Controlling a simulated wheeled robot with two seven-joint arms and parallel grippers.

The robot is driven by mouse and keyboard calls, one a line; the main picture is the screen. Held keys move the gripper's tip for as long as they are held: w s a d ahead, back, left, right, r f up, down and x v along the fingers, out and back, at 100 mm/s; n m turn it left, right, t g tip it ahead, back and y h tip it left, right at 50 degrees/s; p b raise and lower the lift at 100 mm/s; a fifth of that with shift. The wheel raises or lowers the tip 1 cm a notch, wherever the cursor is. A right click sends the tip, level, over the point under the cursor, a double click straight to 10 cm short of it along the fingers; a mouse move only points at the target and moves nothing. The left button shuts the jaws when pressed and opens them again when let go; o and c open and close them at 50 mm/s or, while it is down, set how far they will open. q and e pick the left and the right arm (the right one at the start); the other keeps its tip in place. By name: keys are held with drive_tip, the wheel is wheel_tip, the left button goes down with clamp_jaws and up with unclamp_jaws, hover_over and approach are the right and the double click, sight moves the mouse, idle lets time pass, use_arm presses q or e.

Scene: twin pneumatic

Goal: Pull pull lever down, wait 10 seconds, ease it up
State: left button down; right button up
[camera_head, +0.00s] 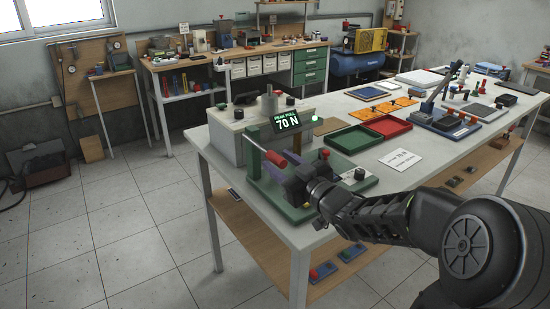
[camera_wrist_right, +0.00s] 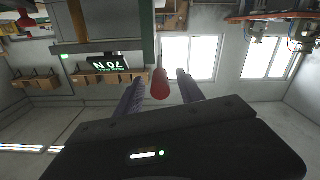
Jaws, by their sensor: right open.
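The pull lever has a red grip (camera_head: 277,159) on a light rod, set on a green-based fixture (camera_head: 253,135) at the near left of the white table. In the right wrist view the red grip (camera_wrist_right: 160,84) lies between the two fingers of my right gripper (camera_wrist_right: 158,92), with gaps on both sides. My right gripper (camera_head: 272,177) is open at the fixture, just below the grip in the head view; its wrist hides part of the green base. My left gripper is not in view.
A lit display (camera_head: 287,121) above the lever reads PEAK PULL 70 N. A grey box (camera_head: 228,138) stands behind it. Green (camera_head: 352,151) and red (camera_head: 387,138) trays and a white card (camera_head: 400,160) lie to the right. A workbench (camera_head: 180,66) stands at the back.

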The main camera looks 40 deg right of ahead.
sight(263, 150)
drive_tip(key=shift+w, duration=1.25)
clamp_jaws()
idle(0.5)
